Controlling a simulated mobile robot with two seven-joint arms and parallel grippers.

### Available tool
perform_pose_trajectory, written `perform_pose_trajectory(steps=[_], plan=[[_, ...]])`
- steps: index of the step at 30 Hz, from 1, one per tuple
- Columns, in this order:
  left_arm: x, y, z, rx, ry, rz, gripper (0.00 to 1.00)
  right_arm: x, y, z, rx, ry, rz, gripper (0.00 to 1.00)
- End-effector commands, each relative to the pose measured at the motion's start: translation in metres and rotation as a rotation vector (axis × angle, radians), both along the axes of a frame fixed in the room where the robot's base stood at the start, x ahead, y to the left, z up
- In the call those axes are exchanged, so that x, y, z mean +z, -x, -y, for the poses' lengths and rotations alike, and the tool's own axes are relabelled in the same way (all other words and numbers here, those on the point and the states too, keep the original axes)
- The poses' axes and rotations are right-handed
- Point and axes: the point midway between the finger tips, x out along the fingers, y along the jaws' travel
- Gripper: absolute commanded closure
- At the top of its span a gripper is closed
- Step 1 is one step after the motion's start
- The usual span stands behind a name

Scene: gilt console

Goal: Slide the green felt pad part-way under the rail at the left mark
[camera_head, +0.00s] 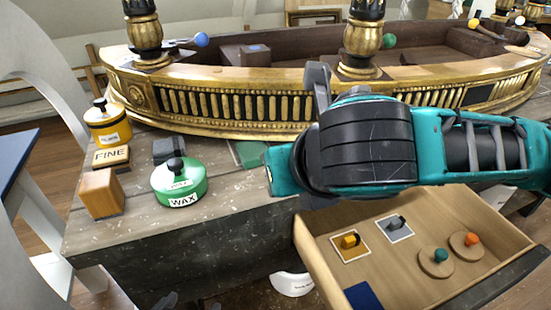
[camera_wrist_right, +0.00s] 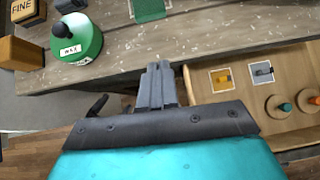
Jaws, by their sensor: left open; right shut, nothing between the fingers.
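The green felt pad (camera_head: 250,153) lies on the worn tabletop in front of the gilt rail (camera_head: 225,104). Its far edge is close to the rail's lower edge; I cannot tell whether it reaches under. Its right side is partly hidden by my right arm. The pad also shows at the top of the right wrist view (camera_wrist_right: 150,9), with a pale line beside it. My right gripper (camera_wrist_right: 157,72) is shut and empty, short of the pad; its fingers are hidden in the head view. My left gripper (camera_head: 188,303) shows only dark tips at the bottom edge, open, below the table.
A green wax tin (camera_head: 180,190), a dark block (camera_head: 167,150), a wooden block (camera_head: 101,193), a FINE block (camera_head: 111,158) and a yellow tin (camera_head: 108,124) stand on the left. An open drawer (camera_head: 395,265) with small parts juts out at right front.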

Motion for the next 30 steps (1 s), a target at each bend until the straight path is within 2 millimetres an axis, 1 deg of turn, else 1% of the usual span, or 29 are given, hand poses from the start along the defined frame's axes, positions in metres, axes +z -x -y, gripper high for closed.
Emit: perform_pose_trajectory(steps=[5,15,17,21,25,30], plan=[[-0.012,0.004,0.000,-0.002,0.000,-0.011,0.12,-0.022,-0.018,-0.004,-0.005,-0.001,-0.003,1.00],[-0.034,0.006,0.000,-0.002,0.000,-0.018,0.12,-0.074,-0.067,-0.019,-0.004,-0.003,-0.004,1.00],[-0.035,0.006,0.000,-0.001,-0.001,-0.019,0.12,-0.070,-0.077,-0.022,-0.003,-0.006,-0.001,1.00],[-0.038,0.006,0.000,-0.002,0.000,-0.019,0.12,-0.069,-0.094,-0.026,-0.003,-0.006,-0.001,1.00],[-0.038,0.006,0.000,-0.001,-0.001,-0.018,0.12,-0.068,-0.101,-0.029,-0.001,-0.005,-0.002,1.00],[-0.038,0.006,0.000,-0.001,0.000,-0.017,0.12,-0.067,-0.104,-0.030,0.000,-0.007,-0.002,1.00]])
